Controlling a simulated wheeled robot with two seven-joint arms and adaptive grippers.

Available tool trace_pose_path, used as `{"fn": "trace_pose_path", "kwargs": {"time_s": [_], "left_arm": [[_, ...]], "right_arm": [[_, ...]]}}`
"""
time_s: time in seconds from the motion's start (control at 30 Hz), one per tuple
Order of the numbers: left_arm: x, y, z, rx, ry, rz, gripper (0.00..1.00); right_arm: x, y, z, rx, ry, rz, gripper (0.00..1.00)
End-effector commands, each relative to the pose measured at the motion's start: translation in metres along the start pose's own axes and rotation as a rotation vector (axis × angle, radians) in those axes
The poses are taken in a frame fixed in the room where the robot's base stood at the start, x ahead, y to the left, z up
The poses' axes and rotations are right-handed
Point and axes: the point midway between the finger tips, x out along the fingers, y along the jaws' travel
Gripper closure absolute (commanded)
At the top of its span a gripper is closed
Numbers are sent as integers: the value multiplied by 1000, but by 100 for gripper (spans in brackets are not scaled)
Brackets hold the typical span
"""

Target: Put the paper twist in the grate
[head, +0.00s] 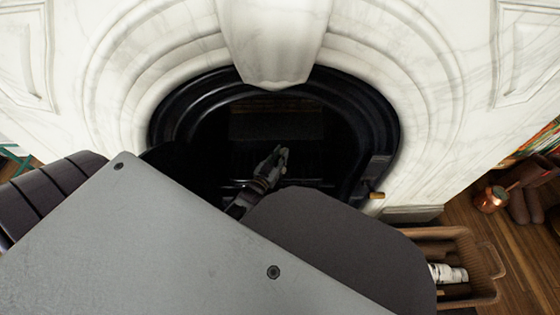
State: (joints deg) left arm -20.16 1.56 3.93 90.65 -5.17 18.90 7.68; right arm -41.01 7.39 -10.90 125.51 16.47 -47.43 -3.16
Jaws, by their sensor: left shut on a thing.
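My left gripper (273,163) reaches into the dark opening of the fireplace. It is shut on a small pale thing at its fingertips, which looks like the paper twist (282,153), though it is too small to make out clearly. The grate (300,184) shows only as faint dark bars low in the opening, around and behind the gripper. I cannot tell whether the held thing touches the grate. My own arm and body hide the lower front of the fireplace. My right gripper is not in view.
A black arched metal frame (385,120) and white marble surround (440,95) border the opening. A small wooden-tipped handle (376,195) sticks out at its right. A wicker basket (483,290) with white rolls (447,273) stands at lower right, near a copper pot (491,200).

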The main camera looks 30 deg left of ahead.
Motion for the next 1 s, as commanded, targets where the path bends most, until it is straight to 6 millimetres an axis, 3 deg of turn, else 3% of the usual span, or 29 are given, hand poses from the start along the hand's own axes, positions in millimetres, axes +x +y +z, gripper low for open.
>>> {"fn": "trace_pose_path", "kwargs": {"time_s": [0.6, 1.0], "left_arm": [[0, 0, 36, -1, 0, 0, 89], [0, 0, 38, 0, 0, 0, 89]], "right_arm": [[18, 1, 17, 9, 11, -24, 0], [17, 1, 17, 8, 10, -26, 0]]}}
